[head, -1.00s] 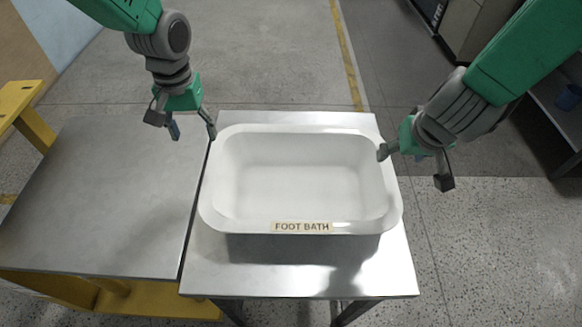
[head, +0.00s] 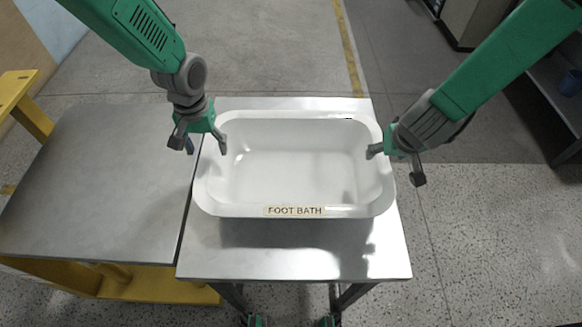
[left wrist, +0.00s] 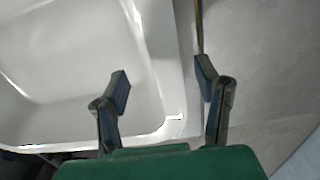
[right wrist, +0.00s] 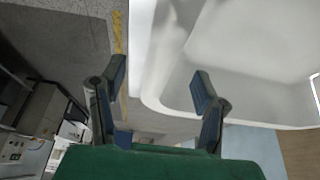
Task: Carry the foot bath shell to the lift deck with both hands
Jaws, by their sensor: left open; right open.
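The white foot bath shell (head: 295,211), labelled FOOT BATH on its near rim, sits on a steel table. My left gripper (head: 205,145) is open at its left rim, one finger over the inside and one outside. In the left wrist view the open left fingers (left wrist: 163,85) straddle the shell's rim (left wrist: 160,85). My right gripper (head: 394,162) is open at the right rim, one finger over the inside and one outside. In the right wrist view the open right fingers (right wrist: 160,85) stand either side of the rim (right wrist: 150,85). Whether any finger touches the shell cannot be told.
The steel table (head: 300,262) holds the shell. Beside it on the left is a flat grey deck (head: 90,190) on a yellow frame (head: 150,288), bare on top. A narrow gap separates them. Shelving with a blue bin (head: 570,83) stands at far right.

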